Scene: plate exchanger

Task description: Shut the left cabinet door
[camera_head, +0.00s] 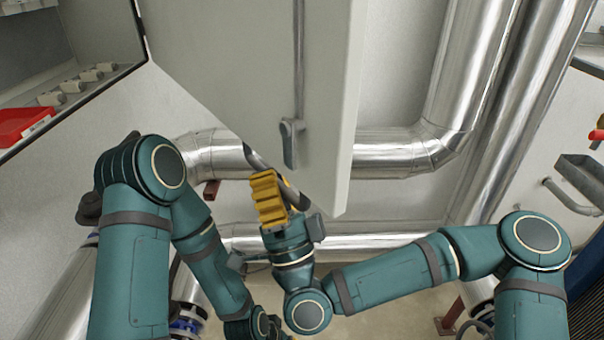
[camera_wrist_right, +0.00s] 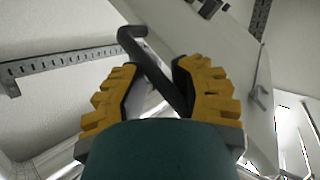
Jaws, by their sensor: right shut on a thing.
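The left cabinet door (camera_head: 235,70) is a pale grey panel at upper centre in the head view. It stands open, away from the cabinet interior at upper left. A rod ends in a grey lever (camera_head: 290,143) on its visible face. My right gripper (camera_head: 269,198), with yellow fingers, is at the door's lower edge. In the right wrist view the gripper (camera_wrist_right: 165,95) is shut on a dark bar-shaped handle (camera_wrist_right: 138,48) with a bent end. The door panel (camera_wrist_right: 205,45) rises behind it. The handle is partly hidden by the fingers.
The cabinet interior (camera_head: 95,72) holds a row of small pale parts, with a red bin (camera_head: 22,122) near it. Thick silver pipes (camera_head: 385,155) run behind and right of the door. A grey tray (camera_head: 580,180) is at far right.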

